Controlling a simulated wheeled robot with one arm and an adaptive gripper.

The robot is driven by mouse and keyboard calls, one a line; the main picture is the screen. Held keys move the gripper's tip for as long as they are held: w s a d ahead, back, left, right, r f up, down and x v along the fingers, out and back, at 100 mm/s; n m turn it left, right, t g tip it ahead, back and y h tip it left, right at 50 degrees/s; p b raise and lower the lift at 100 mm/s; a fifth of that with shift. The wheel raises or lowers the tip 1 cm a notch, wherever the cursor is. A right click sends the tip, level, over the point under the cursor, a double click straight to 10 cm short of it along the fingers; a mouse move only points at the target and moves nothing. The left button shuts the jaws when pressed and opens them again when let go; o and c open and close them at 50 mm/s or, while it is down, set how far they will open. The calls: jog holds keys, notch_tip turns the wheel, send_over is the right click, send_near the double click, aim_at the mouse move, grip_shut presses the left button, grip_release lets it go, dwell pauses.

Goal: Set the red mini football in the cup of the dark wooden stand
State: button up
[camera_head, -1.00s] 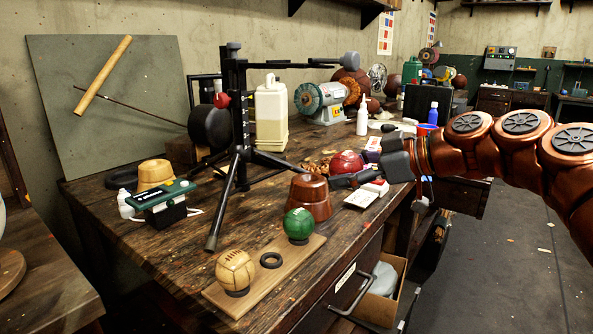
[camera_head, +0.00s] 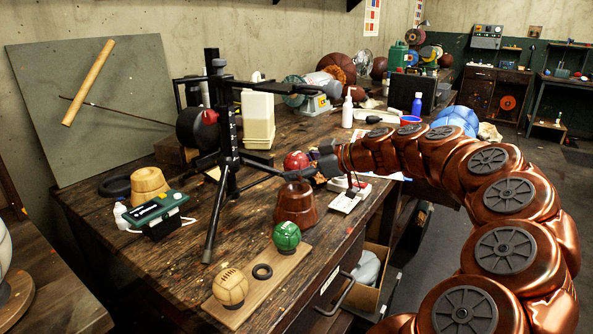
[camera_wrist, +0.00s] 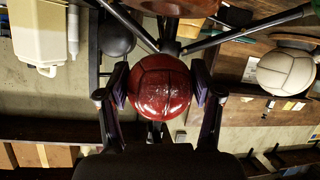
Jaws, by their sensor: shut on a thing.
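The red mini football (camera_head: 296,160) is between the fingers of my gripper (camera_head: 316,168), just behind and above the dark wooden stand (camera_head: 295,205) in the head view. In the wrist view, both fingers of my gripper (camera_wrist: 160,86) press on the sides of the red football (camera_wrist: 160,92). The dark stand is a reddish-brown turned block upright on the bench. Its cup shows only slightly from this angle, and the ball is not in it. Whether the ball clears the bench by much is hard to tell.
A black clamp stand (camera_head: 228,150) rises just left of the ball. A pale wooden stand (camera_head: 149,187) is farther left. A wooden board (camera_head: 245,288) in front carries a tan ball (camera_head: 230,288), a black ring and a green ball (camera_head: 287,236). A white box (camera_head: 349,197) lies right.

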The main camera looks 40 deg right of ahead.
jog(key=shift+w+p, duration=0.5)
jog(key=shift+w, duration=0.05)
jog(key=shift+f, duration=1.85)
jog(key=shift+f, duration=0.15)
jog(key=o, duration=1.2)
jog(key=shift+r, duration=0.2)
jog(key=b+v, duration=0.1)
jog(key=v, duration=1.1)
jog(key=shift+d, duration=0.1)
